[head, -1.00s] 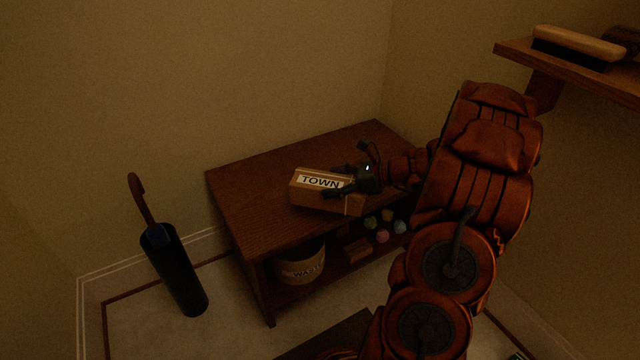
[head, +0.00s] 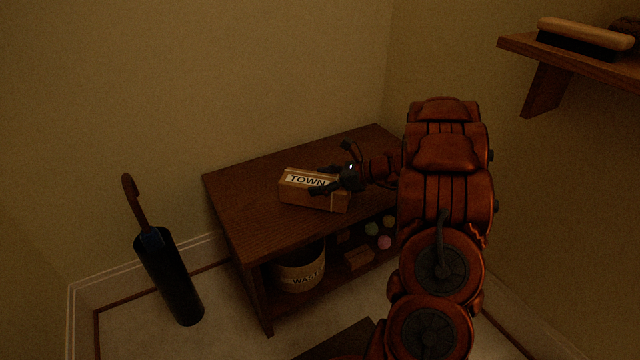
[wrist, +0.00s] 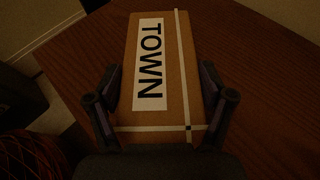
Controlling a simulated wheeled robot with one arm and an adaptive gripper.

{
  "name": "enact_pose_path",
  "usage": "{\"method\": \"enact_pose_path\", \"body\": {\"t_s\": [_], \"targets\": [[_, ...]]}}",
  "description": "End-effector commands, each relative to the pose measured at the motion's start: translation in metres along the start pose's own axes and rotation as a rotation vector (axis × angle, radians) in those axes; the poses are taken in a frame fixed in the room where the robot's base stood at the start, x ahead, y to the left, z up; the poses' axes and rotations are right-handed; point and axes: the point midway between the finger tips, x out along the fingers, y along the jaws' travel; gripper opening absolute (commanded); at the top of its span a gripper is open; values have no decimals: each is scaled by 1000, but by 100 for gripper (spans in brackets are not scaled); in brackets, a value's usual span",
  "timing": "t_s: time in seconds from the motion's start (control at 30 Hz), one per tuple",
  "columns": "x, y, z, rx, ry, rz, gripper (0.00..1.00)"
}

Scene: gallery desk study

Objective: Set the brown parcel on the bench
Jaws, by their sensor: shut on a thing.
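The brown parcel (head: 314,196) is a box with a white label reading TOWN and a pale strap. My gripper (head: 328,181) is shut on it, with one finger along each side. In the wrist view the parcel (wrist: 178,75) lies between the two fingers of my gripper (wrist: 160,101). The bench (head: 240,213) is a dark wooden piece with a lower shelf, against the wall. The parcel is over the bench top, near its front edge. I cannot tell whether its underside touches the top.
A bin marked WASTE (head: 299,275) and several small coloured balls are under the bench top. A dark stand with an umbrella (head: 168,275) is on the floor at left. A wall shelf (head: 570,62) with a brush (head: 584,38) is at upper right. The bench top's back and left are clear.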

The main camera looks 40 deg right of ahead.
Motion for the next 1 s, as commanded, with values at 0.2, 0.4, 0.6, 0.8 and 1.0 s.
{"method": "enact_pose_path", "body": {"t_s": [0.2, 0.4, 0.6, 0.8, 1.0], "targets": [[0, 0, 1, 0, -1, 0, 26], [1, 0, -2, 0, 0, 1, 90], [1, 0, -2, -1, 0, 1, 100], [1, 0, -2, 0, 0, 0, 100], [-7, 0, 3, 0, -1, -1, 100]]}}
